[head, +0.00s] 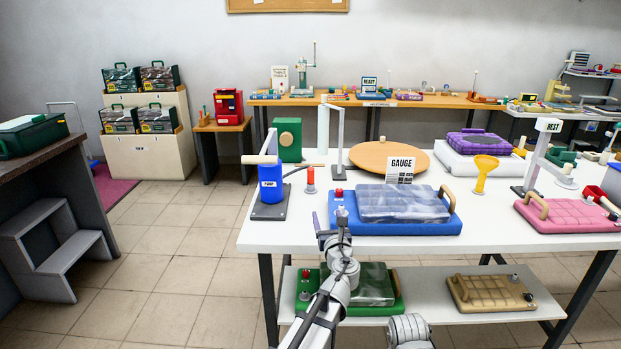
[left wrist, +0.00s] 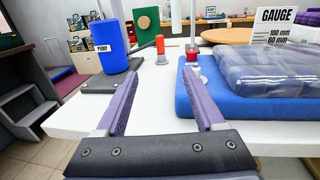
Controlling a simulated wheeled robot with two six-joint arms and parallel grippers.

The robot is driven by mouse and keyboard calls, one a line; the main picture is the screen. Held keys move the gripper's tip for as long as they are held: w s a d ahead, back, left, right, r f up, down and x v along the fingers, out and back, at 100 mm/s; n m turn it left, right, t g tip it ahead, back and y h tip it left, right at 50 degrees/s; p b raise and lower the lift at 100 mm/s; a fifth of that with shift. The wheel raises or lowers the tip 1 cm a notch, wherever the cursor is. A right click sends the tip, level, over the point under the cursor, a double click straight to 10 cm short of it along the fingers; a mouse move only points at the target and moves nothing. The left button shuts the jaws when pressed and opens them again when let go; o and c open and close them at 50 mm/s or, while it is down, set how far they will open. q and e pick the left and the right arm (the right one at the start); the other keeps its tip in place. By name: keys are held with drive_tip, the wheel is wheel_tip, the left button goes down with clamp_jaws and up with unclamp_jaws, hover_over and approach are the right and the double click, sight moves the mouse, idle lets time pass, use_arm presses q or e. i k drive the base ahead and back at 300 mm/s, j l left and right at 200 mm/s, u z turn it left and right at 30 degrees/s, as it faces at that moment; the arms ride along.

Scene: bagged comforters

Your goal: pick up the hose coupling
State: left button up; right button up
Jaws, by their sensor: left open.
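The hose coupling appears to be the upright orange-red cylinder (head: 310,177) on a small grey base, standing on the white table between the blue pump (head: 271,184) and the blue bagged comforter (head: 405,224). A dark hose runs from the pump side toward it. In the left wrist view the coupling (left wrist: 160,46) stands beyond the fingertips, roughly in line with the gap between them. My left gripper (head: 329,214) is open and empty at the table's front edge, short of the coupling and apart from it. My right gripper is out of view.
A lamp-like white stand (head: 339,130), a round wooden board (head: 388,158) and a green box (head: 289,139) stand behind. White tabletop (head: 262,234) is clear in front.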

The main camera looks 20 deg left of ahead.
sight(310, 188)
drive_tip(key=i+j, duration=0.3)
drive_tip(key=i, duration=0.15)
drive_tip(key=i+j, duration=0.3)
drive_tip(key=i, duration=0.1)
